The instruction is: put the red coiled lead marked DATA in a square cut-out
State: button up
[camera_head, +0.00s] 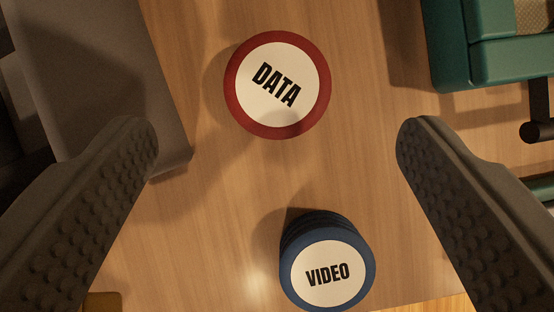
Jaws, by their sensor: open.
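The red coiled lead (277,85) is a round red piece with a white top marked DATA. It stands on the wooden surface at the upper middle of the view. My gripper (277,140) is open, with one dark studded finger on each side of the view. The red lead shows between and beyond the fingertips, and neither finger appears to touch it. No square cut-out can be made out in this view.
A blue coiled lead (327,265) marked VIDEO stands below the red one, near the wooden surface's lower edge. A grey box-like object (105,75) lies at the left. A teal padded object (490,55) is at the upper right, with dark bars below it. Bare wood (210,215) lies between.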

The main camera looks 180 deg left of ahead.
jog(key=shift+v, duration=1.15)
jog(key=shift+r, duration=0.1)
